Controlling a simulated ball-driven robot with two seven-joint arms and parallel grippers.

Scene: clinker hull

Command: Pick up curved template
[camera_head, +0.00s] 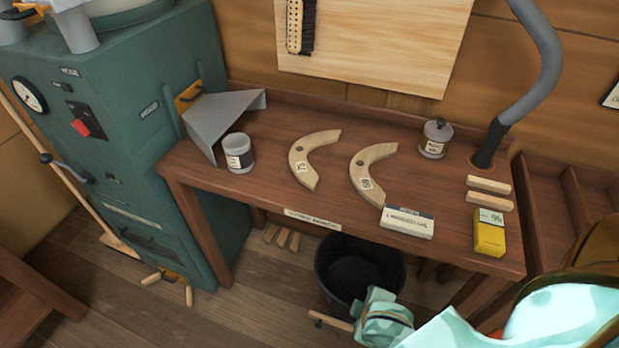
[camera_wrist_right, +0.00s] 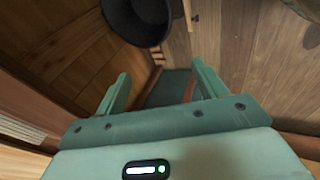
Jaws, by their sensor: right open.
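Two pale wooden curved templates lie flat on the brown workbench (camera_head: 265,183) in the head view. The left curved template (camera_head: 300,158) and the right curved template (camera_head: 362,168) each carry a small white label and a dark hole. My right gripper (camera_wrist_right: 160,68) is open and empty in the right wrist view, with its two green fingers apart. In the head view my right arm comes in at the lower right, below the bench front and apart from both templates. My left gripper is not in view.
A labelled cup (camera_head: 238,153), a lidded jar (camera_head: 435,139), a white box (camera_head: 407,222), a yellow block (camera_head: 490,232) and two wooden strips (camera_head: 489,193) stand on the bench. A grey hose (camera_head: 541,80) rises at the right. A black bucket (camera_head: 345,290) sits below.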

